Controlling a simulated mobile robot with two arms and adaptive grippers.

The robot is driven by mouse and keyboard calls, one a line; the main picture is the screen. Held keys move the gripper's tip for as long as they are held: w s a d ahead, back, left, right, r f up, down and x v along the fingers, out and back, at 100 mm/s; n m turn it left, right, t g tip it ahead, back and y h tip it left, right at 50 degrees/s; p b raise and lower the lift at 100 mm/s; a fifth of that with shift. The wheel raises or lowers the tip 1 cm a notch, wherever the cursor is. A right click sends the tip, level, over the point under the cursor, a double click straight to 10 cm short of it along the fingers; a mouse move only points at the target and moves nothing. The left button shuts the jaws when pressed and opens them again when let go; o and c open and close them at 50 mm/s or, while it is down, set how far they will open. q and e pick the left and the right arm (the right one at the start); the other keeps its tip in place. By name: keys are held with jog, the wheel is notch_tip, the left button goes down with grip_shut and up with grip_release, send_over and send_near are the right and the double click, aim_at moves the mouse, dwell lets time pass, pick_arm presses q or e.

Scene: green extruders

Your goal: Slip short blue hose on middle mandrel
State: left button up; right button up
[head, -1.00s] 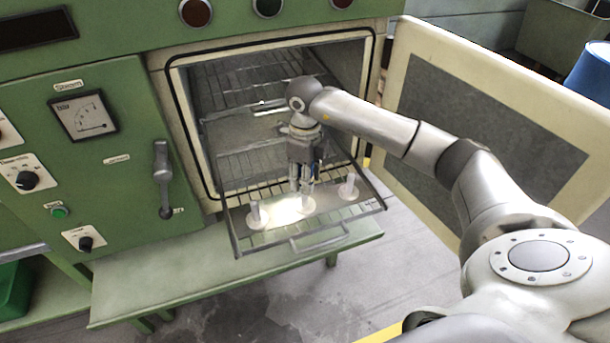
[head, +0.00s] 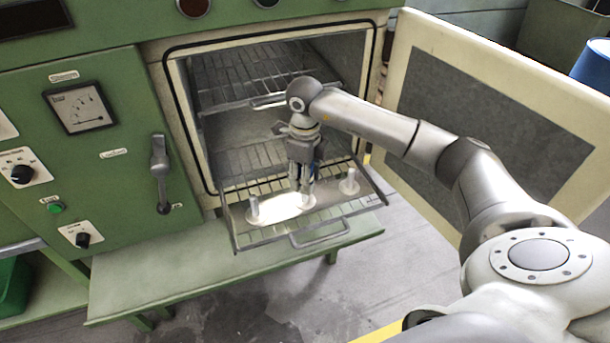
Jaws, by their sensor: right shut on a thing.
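The middle mandrel (head: 307,201) stands on the pulled-out wire rack, mostly hidden by my right gripper (head: 301,189). My left gripper is out of view.
The rack (head: 340,236) sticks out of the open green oven over a green bench (head: 190,270). A higher rack (head: 230,100) is inside the oven. The open oven door (head: 420,50) stands to the right, behind my right arm. Free floor lies in front.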

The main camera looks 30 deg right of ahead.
aim_at(305, 200)
jog(key=shift+f+b, duration=0.6)
jog(key=shift+f, duration=0.35)
jog(key=shift+f, duration=0.15)
jog(key=shift+f+b, duration=0.9)
jog(key=shift+f, duration=0.05)
jog(key=o, duration=1.2)
jog(key=shift+o, duration=0.2)
notch_tip(305, 200, up, 12)
jog(key=shift+r, duration=0.1)
